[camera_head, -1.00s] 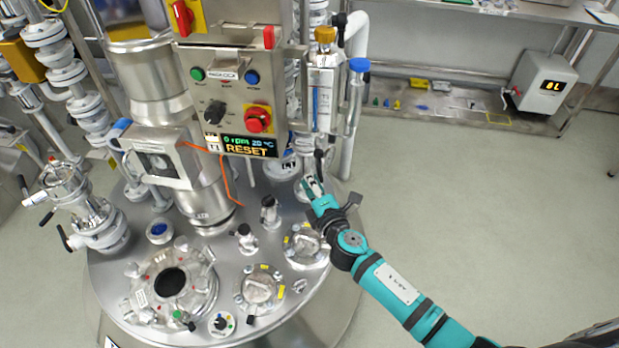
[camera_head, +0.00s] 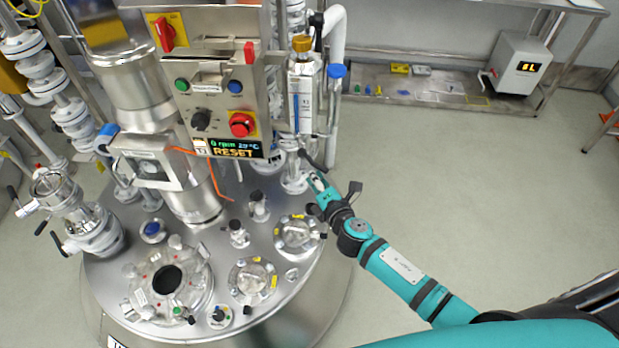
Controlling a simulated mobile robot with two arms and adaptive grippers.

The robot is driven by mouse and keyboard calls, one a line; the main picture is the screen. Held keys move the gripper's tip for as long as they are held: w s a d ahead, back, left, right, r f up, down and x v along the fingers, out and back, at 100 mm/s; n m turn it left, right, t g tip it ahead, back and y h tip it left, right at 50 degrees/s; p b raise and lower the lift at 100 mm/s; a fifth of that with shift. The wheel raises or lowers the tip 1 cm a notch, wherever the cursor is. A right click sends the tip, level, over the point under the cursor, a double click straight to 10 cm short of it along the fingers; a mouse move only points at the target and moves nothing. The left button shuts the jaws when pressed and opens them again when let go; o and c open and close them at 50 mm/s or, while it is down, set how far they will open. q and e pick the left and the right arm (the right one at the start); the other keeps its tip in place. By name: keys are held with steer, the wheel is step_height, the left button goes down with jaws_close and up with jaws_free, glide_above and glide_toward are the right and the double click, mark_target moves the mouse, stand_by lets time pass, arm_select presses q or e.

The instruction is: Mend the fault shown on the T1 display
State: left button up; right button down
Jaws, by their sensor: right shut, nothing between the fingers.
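The T1 display (camera_head: 232,149) is a small dark screen at the foot of the steel control box (camera_head: 222,75). It reads about "0 rpm 20 °C" with "RESET" in yellow below. A red rotary switch (camera_head: 166,32) is higher up. My right gripper (camera_head: 318,183) is shut and empty, right of and below the box, near the vessel's right rim. My left gripper is out of view.
The round steel vessel lid (camera_head: 205,258) carries several ports and small valves. A steel bench (camera_head: 430,85) with a display box (camera_head: 520,65) is at the back right. Floor between is clear.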

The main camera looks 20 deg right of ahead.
mark_target(318, 168)
steer(key=shift+s+d+r+p, duration=0.15)
steer(key=shift+d+r+p, duration=0.25)
steer(key=shift+r, duration=0.15)
steer(key=shift+s+d+r+p, duration=0.15)
steer(key=shift+d+r+p, duration=0.25)
steer(key=shift+r, duration=0.35)
stand_by(0.7)
